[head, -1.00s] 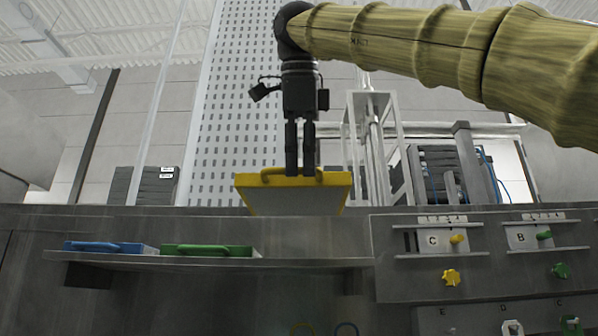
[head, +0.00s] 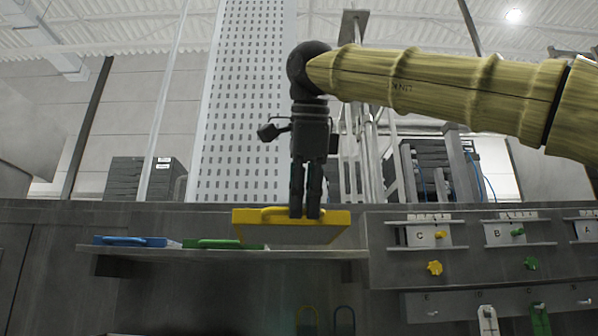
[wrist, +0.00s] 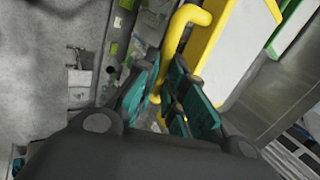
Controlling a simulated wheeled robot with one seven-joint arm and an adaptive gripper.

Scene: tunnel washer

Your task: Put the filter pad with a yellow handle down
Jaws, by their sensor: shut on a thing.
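The filter pad with a yellow handle (head: 330,234) hangs from my gripper (head: 305,214) just above the right part of a grey shelf (head: 300,254). It has a yellow frame and a pale face. My gripper is shut on the yellow handle, which also shows in the wrist view (wrist: 178,35) between the fingers (wrist: 172,98). The pad overlaps the right end of a green-handled pad (head: 215,243) in the head view. I cannot tell whether the yellow pad touches the shelf.
A blue-handled pad (head: 137,241) lies at the shelf's left. To the right is a panel with slots marked C (head: 420,235) and B (head: 500,232), with yellow (head: 434,268) and green knobs (head: 531,263). The shelf's right end looks bare.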

